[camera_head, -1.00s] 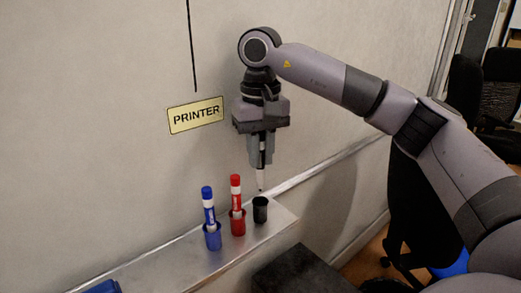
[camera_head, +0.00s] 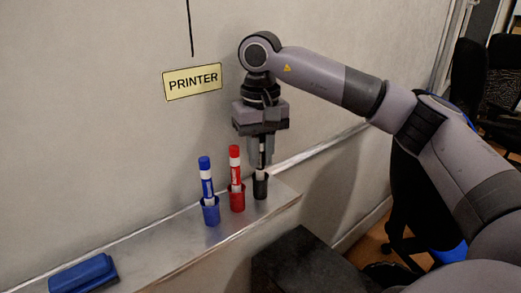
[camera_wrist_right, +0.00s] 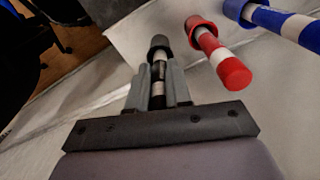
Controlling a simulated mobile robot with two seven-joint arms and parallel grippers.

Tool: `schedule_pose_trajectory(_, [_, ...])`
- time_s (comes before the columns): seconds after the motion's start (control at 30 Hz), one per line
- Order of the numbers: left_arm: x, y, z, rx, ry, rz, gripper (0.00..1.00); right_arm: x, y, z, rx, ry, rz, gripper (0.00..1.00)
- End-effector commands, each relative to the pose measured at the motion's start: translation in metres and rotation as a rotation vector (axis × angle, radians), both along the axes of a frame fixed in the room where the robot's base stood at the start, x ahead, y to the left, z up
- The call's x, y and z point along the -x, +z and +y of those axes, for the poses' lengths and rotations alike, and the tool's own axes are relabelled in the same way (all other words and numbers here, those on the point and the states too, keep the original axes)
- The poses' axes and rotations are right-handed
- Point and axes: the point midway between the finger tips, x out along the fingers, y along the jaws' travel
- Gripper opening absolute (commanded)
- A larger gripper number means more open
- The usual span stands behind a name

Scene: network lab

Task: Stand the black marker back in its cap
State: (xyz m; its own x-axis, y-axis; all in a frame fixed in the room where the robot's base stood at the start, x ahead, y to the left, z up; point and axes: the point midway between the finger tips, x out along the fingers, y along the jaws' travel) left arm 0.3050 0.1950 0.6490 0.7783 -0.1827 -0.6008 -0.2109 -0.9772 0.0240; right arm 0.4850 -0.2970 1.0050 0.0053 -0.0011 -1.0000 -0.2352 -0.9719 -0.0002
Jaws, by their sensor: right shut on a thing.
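The black marker (camera_wrist_right: 158,88) is held upright between the fingers of my right gripper (camera_head: 261,160), which is shut on it. The marker's lower end sits in the mouth of the black cap (camera_head: 260,187), which stands on the metal ledge at the right end of the row. In the right wrist view the black cap (camera_wrist_right: 159,43) shows just beyond the fingertips, with the marker lined up with it. How deep the marker is seated I cannot tell. My left gripper is out of view.
A red marker (camera_head: 235,168) and a blue marker (camera_head: 206,180) stand in their own caps left of the black cap. A blue eraser (camera_head: 84,273) lies on the metal ledge (camera_head: 160,250). A dark box (camera_head: 305,262) is below the ledge, and chairs stand at right.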

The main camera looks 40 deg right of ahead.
Motion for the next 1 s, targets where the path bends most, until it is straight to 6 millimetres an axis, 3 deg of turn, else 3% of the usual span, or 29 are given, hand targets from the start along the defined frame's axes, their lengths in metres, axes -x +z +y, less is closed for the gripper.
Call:
schedule_pose_trajectory(0.17, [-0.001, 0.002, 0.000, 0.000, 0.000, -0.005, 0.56, 0.000, 0.000, 0.000, 0.000, 0.000, 0.000, 0.00])
schedule_pose_trajectory(0.2, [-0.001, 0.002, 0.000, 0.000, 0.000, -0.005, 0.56, 0.000, 0.000, 0.000, 0.000, 0.000, 0.000, 0.29])
schedule_pose_trajectory(0.27, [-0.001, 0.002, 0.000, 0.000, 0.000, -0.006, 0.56, 0.000, 0.000, 0.000, 0.000, 0.000, 0.000, 0.48])
schedule_pose_trajectory(0.63, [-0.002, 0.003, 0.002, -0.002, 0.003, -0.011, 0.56, 0.000, 0.006, 0.000, -0.001, 0.000, -0.002, 0.49])
schedule_pose_trajectory(1.0, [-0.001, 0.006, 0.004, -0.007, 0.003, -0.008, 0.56, 0.000, 0.063, 0.000, 0.001, 0.000, -0.003, 0.49])
